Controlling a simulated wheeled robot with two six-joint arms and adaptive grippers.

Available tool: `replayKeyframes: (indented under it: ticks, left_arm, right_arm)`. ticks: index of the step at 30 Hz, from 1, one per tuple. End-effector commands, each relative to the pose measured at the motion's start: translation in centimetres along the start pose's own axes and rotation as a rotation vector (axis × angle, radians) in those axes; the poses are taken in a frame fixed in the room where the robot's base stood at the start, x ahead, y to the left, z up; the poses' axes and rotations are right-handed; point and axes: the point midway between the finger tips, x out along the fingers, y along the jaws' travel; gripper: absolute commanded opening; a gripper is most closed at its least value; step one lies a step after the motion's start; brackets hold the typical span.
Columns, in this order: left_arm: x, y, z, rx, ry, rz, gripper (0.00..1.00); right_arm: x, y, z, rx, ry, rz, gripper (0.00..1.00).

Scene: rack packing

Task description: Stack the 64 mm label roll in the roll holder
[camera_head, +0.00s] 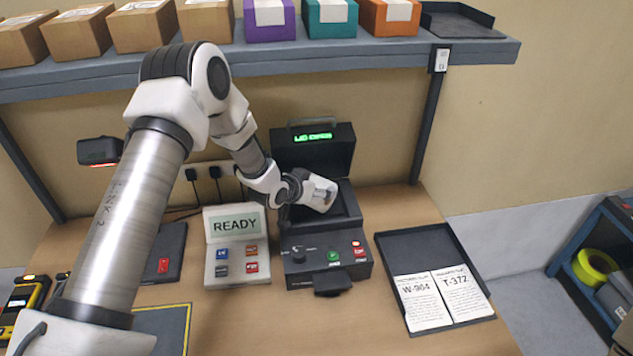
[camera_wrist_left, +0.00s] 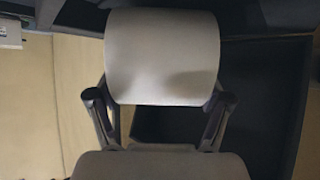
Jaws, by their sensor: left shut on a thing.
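A white label roll (camera_head: 321,194) is in my left gripper (camera_head: 302,188), held at the open bay of the black label printer (camera_head: 325,258). In the left wrist view the roll (camera_wrist_left: 162,50) fills the upper middle, with the left gripper's fingers (camera_wrist_left: 160,108) on either side of it. The printer's lid (camera_head: 325,150) stands raised, with green text that appears to read LID OPEN. The roll holder inside the bay is mostly hidden by the roll and gripper, so I cannot tell whether the roll touches it. My right gripper is not in view.
A white device (camera_head: 237,248) showing READY stands left of the printer. A black tray (camera_head: 432,278) with two label cards, W-904 and T-372, lies to the right. A shelf (camera_head: 390,58) with several boxes hangs above. A blue-grey rack (camera_head: 590,255) stands far right.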

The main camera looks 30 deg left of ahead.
Motion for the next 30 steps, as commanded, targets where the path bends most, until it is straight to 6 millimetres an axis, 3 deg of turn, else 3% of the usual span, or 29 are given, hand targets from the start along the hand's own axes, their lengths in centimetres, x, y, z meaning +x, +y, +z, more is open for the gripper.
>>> replayKeyframes:
  ticks: [1, 17, 18, 19, 20, 30]
  left_arm:
    - [0.1, 0.0, 0.1, 0.001, 0.001, 0.0, 0.2]
    - [0.9, 0.0, 1.2, 0.0, 0.005, 0.0, 0.2]
    - [0.8, 0.0, 1.1, 0.0, 0.003, 0.0, 0.86]
    - [0.8, 0.0, 1.1, 0.0, 0.003, 0.0, 0.96]
    - [0.8, 0.0, 1.1, 0.0, 0.003, 0.0, 1.0]
    - [0.7, 0.0, 0.9, 0.0, 0.003, 0.0, 1.0]
  right_arm:
    - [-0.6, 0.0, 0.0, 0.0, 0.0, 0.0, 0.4]
    - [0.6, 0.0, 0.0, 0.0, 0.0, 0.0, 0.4]
    - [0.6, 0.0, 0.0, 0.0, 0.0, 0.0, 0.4]
    - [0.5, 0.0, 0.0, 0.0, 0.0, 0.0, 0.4]
    - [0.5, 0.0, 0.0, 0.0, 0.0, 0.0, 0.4]
    - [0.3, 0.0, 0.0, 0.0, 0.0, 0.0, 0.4]
